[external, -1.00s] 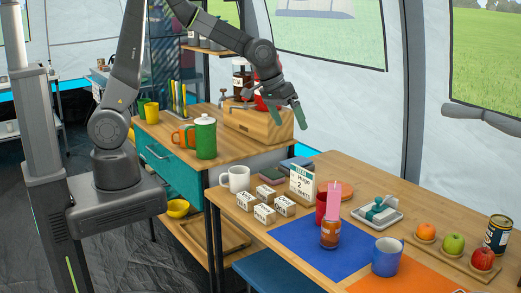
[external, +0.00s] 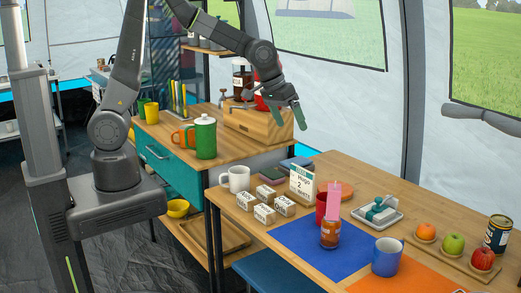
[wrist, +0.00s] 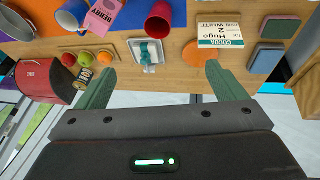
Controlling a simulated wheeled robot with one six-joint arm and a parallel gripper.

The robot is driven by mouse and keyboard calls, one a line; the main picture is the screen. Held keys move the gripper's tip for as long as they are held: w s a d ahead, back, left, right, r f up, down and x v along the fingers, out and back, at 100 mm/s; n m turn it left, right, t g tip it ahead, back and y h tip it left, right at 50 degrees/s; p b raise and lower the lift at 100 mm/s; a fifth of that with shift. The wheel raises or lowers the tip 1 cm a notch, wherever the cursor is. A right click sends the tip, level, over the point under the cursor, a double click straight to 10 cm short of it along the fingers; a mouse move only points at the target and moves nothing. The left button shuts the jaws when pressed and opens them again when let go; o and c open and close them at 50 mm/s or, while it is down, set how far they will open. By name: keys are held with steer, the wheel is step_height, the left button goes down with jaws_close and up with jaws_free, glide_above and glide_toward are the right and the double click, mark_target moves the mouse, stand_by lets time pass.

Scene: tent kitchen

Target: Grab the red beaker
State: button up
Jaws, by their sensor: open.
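The red beaker (external: 320,208) stands on the wooden table at the back edge of the blue mat, partly hidden by a pink carton (external: 334,198). In the wrist view the red beaker (wrist: 158,24) shows at the top middle, to the right of the pink carton (wrist: 102,16). My gripper (external: 289,116) is open and empty. It hangs in the air above and behind the table, well apart from the beaker. In the wrist view its two fingers (wrist: 160,70) point towards the table, with the beaker beyond the gap between them.
A jar (external: 330,234) stands close in front of the pink carton. A blue mug (external: 386,257) is at front right. A wooden box (external: 258,123) is beside my gripper.

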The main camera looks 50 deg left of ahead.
steer(key=shift+w+d+f+t+y+b, duration=0.4)
steer(key=shift+w+d+f+b, duration=1.2)
steer(key=shift+f+b, duration=2.9)
steer(key=shift+w+d+f+t+y+b, duration=0.45)
steer(key=shift+w+f+b, duration=2.05)
steer(key=shift+f+b, duration=2)
steer(key=shift+w+d+f+t+y+b, duration=0.35)
steer(key=shift+w+d+f+b, duration=1.3)
steer(key=shift+f+b, duration=2.8)
steer(key=shift+w+a+f+p, duration=0.2)
steer(key=shift+a+f+p, duration=0.05)
steer(key=shift+f+p, duration=0.25)
steer(key=shift+w+a+f+p, duration=0.2)
steer(key=shift+a+f+p, duration=0.05)
steer(key=shift+f+p, duration=0.25)
steer(key=c, duration=1.1)
steer(key=shift+o, duration=0.2)
